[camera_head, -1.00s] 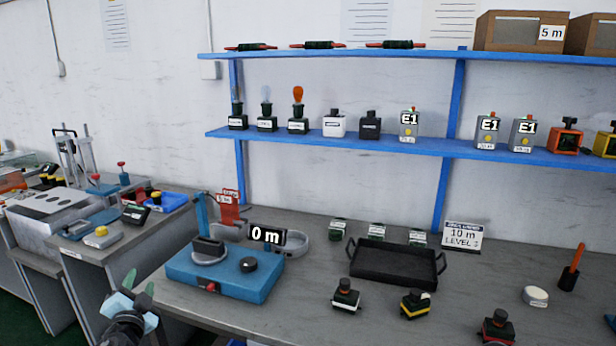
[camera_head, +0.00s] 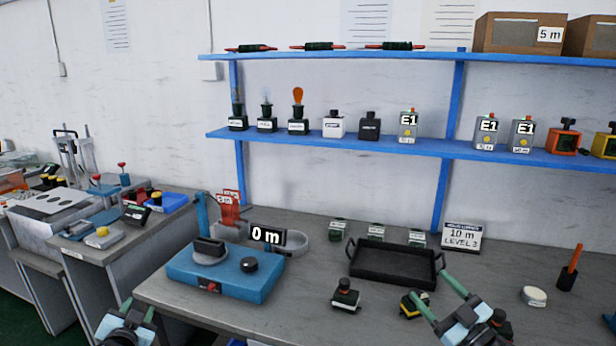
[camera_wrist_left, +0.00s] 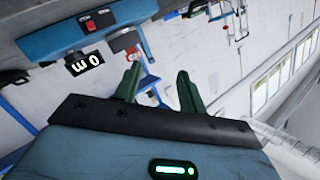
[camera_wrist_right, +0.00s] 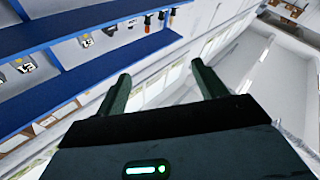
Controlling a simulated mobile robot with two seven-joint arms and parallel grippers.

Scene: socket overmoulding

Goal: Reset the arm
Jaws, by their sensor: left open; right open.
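My left gripper (camera_head: 137,310) is at the bottom left of the head view, in front of the workbench's left edge. Its two green fingers are apart with nothing between them, as the left wrist view (camera_wrist_left: 157,88) also shows. My right gripper (camera_head: 444,297) is low at the right of the head view, over the front of the bench. Its fingers are spread and empty in the right wrist view (camera_wrist_right: 163,88). In the head view it partly covers a yellow-banded black part (camera_head: 407,308) and a dark red part (camera_head: 502,323); I cannot tell whether it touches them.
A blue machine (camera_head: 225,275) with a "0 m" display stands on the bench (camera_head: 310,310). A black tray (camera_head: 395,265) lies at mid-bench. A black part (camera_head: 345,297), a white disc (camera_head: 534,296) and an orange-handled tool (camera_head: 571,268) stand around. A blue shelf (camera_head: 345,143) carries several devices.

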